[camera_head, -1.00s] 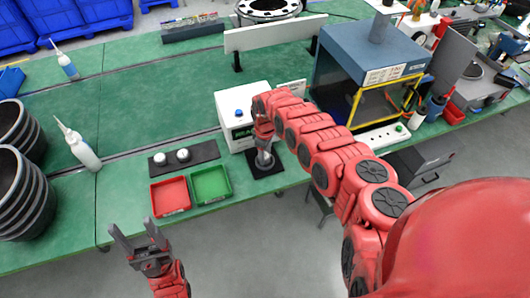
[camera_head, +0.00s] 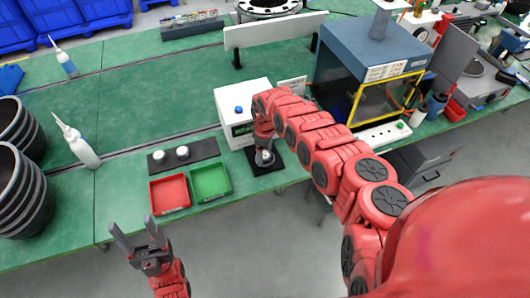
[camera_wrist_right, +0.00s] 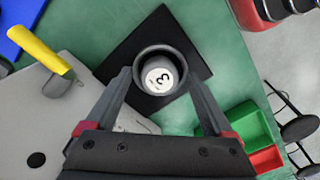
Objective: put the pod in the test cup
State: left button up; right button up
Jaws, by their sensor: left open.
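A round pod (camera_wrist_right: 160,77), with a white top marked 3, sits inside the dark test cup (camera_wrist_right: 139,63), below the rim. The cup stands on a black square plate (camera_wrist_right: 193,62). My right gripper (camera_wrist_right: 161,76) is open, with one finger on each side of the cup and none on the pod. In the head view my right gripper (camera_head: 264,143) points down over the cup. Two more pods (camera_head: 160,157) (camera_head: 182,152) stand on a black rack (camera_head: 205,148). My left gripper (camera_head: 134,236) is open and empty, in front of the table.
A red tray (camera_head: 169,194) and a green tray (camera_head: 211,182) lie left of the black plate. A white box (camera_head: 240,98) stands right behind it. A white bottle (camera_head: 82,150) and dark ringed cylinders (camera_head: 22,192) stand at left.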

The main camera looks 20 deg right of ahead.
aim_at(265, 155)
jog(key=shift+r+p, duration=0.35)
jog(key=shift+r, duration=0.05)
jog(key=shift+r+p, duration=0.55)
notch_tip(265, 155, up, 11)
jog(key=b, duration=0.2)
jog(key=shift+r+b, duration=0.15)
jog(key=shift+b, duration=0.2)
jog(key=shift+s, duration=0.1)
